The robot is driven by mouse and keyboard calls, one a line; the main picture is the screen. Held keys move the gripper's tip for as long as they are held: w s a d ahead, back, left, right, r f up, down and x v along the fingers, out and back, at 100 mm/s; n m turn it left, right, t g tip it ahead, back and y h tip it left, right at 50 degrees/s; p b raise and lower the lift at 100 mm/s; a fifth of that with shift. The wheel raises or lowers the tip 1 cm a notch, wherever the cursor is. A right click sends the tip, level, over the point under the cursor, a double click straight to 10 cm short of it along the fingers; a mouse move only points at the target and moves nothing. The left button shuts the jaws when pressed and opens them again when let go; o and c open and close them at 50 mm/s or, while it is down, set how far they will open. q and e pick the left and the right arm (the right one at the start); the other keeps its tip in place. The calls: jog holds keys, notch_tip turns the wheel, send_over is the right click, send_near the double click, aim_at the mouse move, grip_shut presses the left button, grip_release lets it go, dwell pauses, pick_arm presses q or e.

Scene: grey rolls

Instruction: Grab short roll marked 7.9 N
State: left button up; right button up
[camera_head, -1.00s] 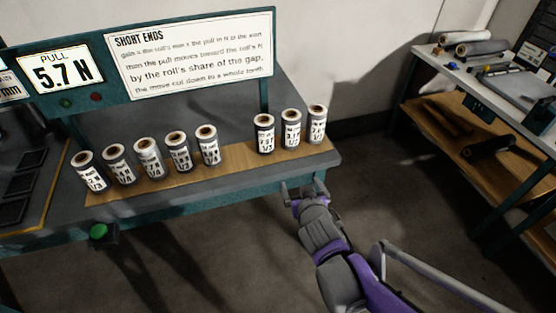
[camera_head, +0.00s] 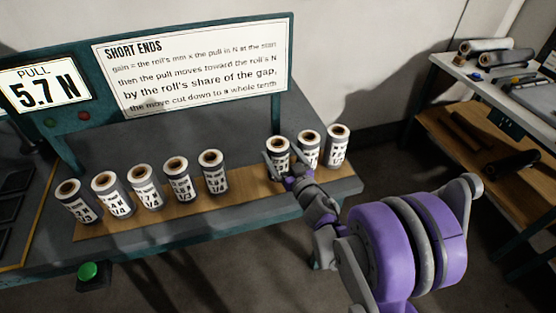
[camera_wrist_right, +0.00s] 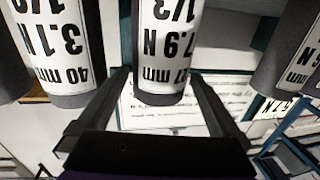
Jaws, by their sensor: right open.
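The short roll marked 7.9 N (camera_wrist_right: 165,45) is a grey roll with a white label, seen upside down in the right wrist view. In the head view it appears to be the left one of the three rolls at the right, the roll (camera_head: 278,150) at my gripper. My right gripper (camera_head: 280,168) is open, with its fingers at either side of this roll. In the right wrist view the gripper (camera_wrist_right: 160,78) shows a finger on each side of the roll's near end, with gaps visible. My left gripper is out of view.
Several rolls, including one (camera_head: 212,172), stand left of a gap on the wooden strip (camera_head: 245,196). A sign (camera_head: 190,68) and a "5.7 N" display (camera_head: 42,88) stand behind.

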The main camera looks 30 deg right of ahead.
jog(key=w, duration=0.5)
jog(key=shift+d+f+p, duration=0.2)
jog(key=shift+p, duration=0.2)
jog(key=shift+s, duration=0.1)
jog(key=c, duration=1.3)
jog(key=shift+r, duration=0.1)
